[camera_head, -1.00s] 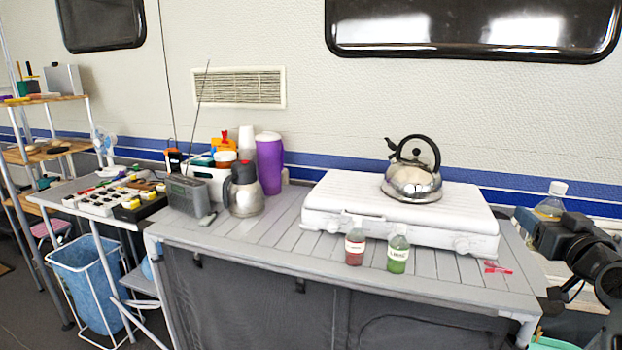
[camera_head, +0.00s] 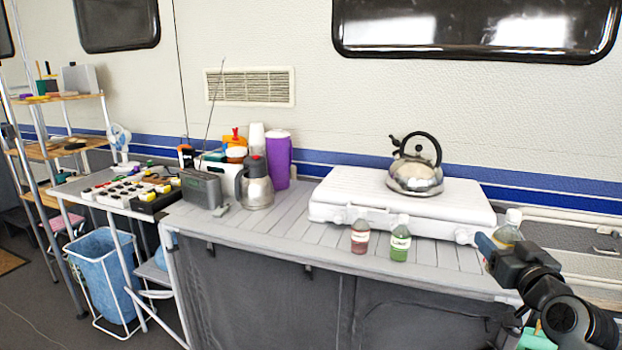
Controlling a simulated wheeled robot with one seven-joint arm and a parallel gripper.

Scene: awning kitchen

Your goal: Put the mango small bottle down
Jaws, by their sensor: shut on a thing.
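The mango small bottle (camera_head: 507,235) has a white cap and an amber-yellow body. It is upright at the right end of the grey slatted table (camera_head: 290,222). My gripper (camera_head: 492,244) is shut on it, and the gripper and wrist hide the bottle's lower part. I cannot tell whether its base touches the table. A red small bottle (camera_head: 360,238) and a green small bottle (camera_head: 400,243) stand upright on the table to the left, in front of the white stove.
The closed white stove (camera_head: 345,202) carries a steel kettle (camera_head: 415,178). A steel jug (camera_head: 256,188), a purple tumbler (camera_head: 278,160) and a grey radio (camera_head: 200,188) stand at the table's left end. The front strip between jug and red bottle is clear.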

